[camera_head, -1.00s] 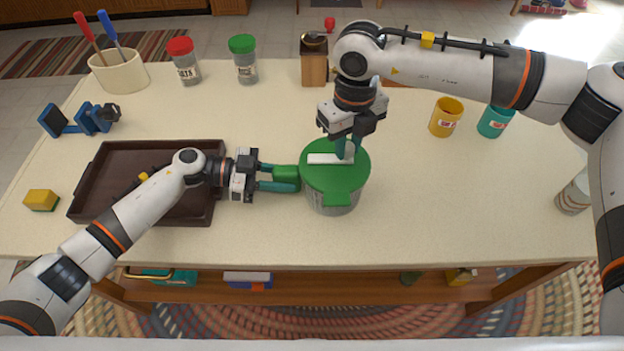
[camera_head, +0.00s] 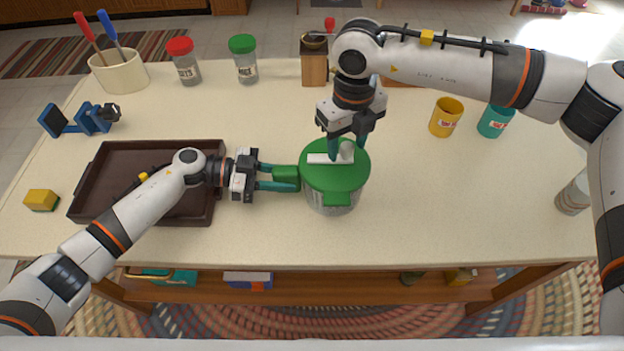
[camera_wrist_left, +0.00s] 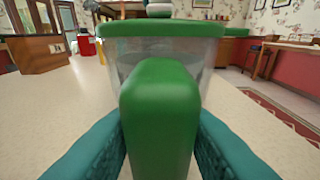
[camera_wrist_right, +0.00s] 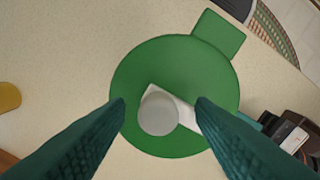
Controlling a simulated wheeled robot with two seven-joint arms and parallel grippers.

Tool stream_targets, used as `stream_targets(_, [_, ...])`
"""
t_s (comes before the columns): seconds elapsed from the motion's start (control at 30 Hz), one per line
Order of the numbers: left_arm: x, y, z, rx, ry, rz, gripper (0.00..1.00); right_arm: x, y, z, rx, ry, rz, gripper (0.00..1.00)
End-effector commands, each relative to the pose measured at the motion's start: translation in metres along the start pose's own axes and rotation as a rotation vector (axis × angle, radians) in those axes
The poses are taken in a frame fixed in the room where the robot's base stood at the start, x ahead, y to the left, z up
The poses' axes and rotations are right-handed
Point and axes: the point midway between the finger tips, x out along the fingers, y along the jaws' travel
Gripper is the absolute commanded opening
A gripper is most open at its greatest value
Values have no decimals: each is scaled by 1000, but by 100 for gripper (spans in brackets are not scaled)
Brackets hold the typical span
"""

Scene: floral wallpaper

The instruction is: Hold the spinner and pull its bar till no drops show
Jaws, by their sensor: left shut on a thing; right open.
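The spinner (camera_head: 333,183) is a clear tub with a green lid, standing on the table. Its white bar (camera_head: 323,158) lies across the lid, with a pale round knob (camera_head: 346,147) at one end. The knob also shows in the right wrist view (camera_wrist_right: 158,113). My left gripper (camera_head: 286,178) is shut on the spinner's green side handle (camera_wrist_left: 158,115). My right gripper (camera_head: 347,145) is open above the lid, its fingers apart on either side of the knob. I cannot make out drops on the tub wall (camera_wrist_left: 200,60).
A brown tray (camera_head: 90,165) lies left, under my left arm. A yellow sponge (camera_head: 41,199), a blue stand (camera_head: 75,120), two jars (camera_head: 243,60), a utensil pot (camera_head: 118,72) and a grinder (camera_head: 314,62) stand around. Yellow (camera_head: 446,117) and teal (camera_head: 495,120) cups stand right.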

Motion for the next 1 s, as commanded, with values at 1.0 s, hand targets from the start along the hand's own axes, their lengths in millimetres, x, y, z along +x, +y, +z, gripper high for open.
stream_targets(1.0, [0,0,-2,-1,3,0,9,-67,0,0,0,0,0,50])
